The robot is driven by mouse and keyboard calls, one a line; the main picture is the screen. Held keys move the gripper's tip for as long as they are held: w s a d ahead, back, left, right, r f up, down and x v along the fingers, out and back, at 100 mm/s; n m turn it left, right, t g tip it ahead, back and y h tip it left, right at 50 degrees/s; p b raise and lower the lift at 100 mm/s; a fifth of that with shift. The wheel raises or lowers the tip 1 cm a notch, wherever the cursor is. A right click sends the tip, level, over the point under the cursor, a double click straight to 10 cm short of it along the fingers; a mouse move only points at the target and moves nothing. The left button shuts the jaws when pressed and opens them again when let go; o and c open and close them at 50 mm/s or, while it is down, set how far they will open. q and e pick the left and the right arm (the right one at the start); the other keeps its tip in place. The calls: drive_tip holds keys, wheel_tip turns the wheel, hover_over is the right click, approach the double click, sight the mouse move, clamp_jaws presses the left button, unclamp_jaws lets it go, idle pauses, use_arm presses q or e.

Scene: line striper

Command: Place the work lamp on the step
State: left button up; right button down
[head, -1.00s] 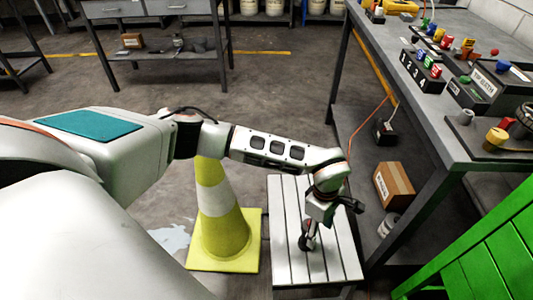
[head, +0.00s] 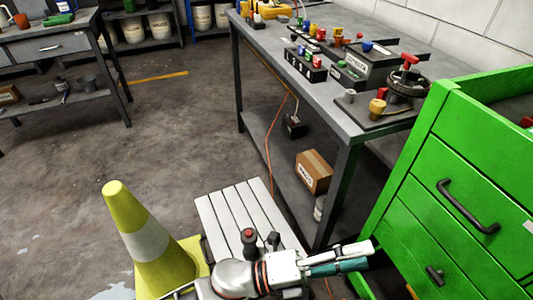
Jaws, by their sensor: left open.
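The white slatted step (head: 225,215) stands on the floor at the lower middle of the head view, its near part hidden by my arm. A small dark object with a red top (head: 249,238), which looks like the work lamp, stands upright on the step. Its base is partly hidden behind my arm. My left gripper (head: 366,256) is to the right of the step, pointing right, open and empty, apart from the lamp. My right gripper is not in view.
A yellow and white cone (head: 146,240) stands just left of the step. The grey workbench (head: 340,120) is behind and to the right, with a cardboard box (head: 313,172) on its lower shelf. A green drawer cabinet (head: 450,190) is close at the right.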

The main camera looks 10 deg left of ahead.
use_arm(q)
drive_tip(key=w+a+f+n+t+y, duration=0.2)
drive_tip(key=a+f+n+t+y, duration=0.25)
drive_tip(key=a+n, duration=0.4)
drive_tip(key=w+a+f+n+t+y, duration=0.2)
drive_tip(key=a+f+n+t+y, duration=0.2)
drive_tip(key=a+n+y, duration=0.45)
drive_tip(key=s+a+f+n+g+y, duration=0.4)
drive_tip(key=s+a+f+n, duration=0.7)
drive_tip(key=a+f, duration=0.2)
drive_tip(key=shift+s+a+f, duration=0.35)
drive_tip(key=shift+s+a, duration=0.05)
drive_tip(key=shift+a, duration=0.05)
drive_tip(key=shift+s+g, duration=0.1)
drive_tip(key=shift+g, duration=0.15)
